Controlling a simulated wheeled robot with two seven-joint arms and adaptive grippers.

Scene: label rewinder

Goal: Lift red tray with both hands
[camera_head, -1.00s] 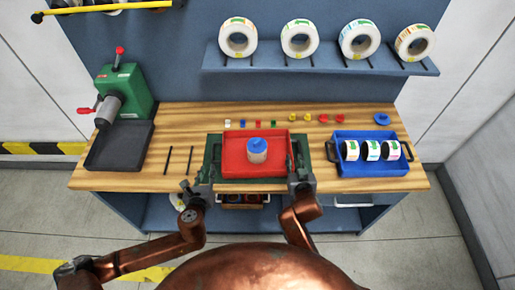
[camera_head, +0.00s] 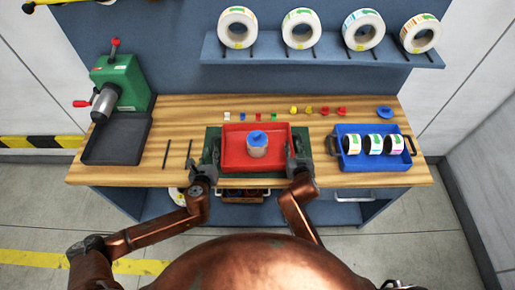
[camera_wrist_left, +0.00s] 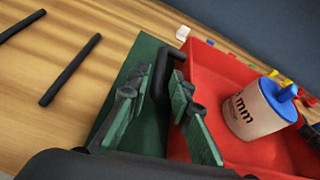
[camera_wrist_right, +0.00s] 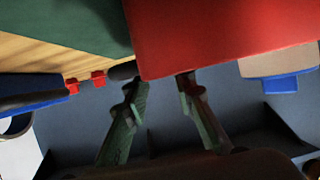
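The red tray (camera_head: 229,152) lies at the front middle of the bench on a dark green mat (camera_head: 265,180), with a blue-lidded jar (camera_head: 257,147) upright inside. My left gripper (camera_head: 206,168) is at its left side. In the left wrist view its green-padded fingers (camera_wrist_left: 157,105) are apart, with the tray's black handle (camera_wrist_left: 160,72) between them. My right gripper (camera_head: 298,163) is at the right side. In the right wrist view its fingers (camera_wrist_right: 162,82) are apart, close to the tray wall (camera_wrist_right: 200,40). I cannot tell whether they straddle the right handle (camera_wrist_right: 122,71).
A blue bin (camera_head: 372,165) with three label rolls stands to the right. A green machine (camera_head: 122,85) with a dark tray (camera_head: 115,150) stands left, beside two black rods (camera_head: 178,154). Small coloured pieces (camera_head: 310,111) lie behind the tray. A shelf (camera_head: 320,48) holds label rolls above.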

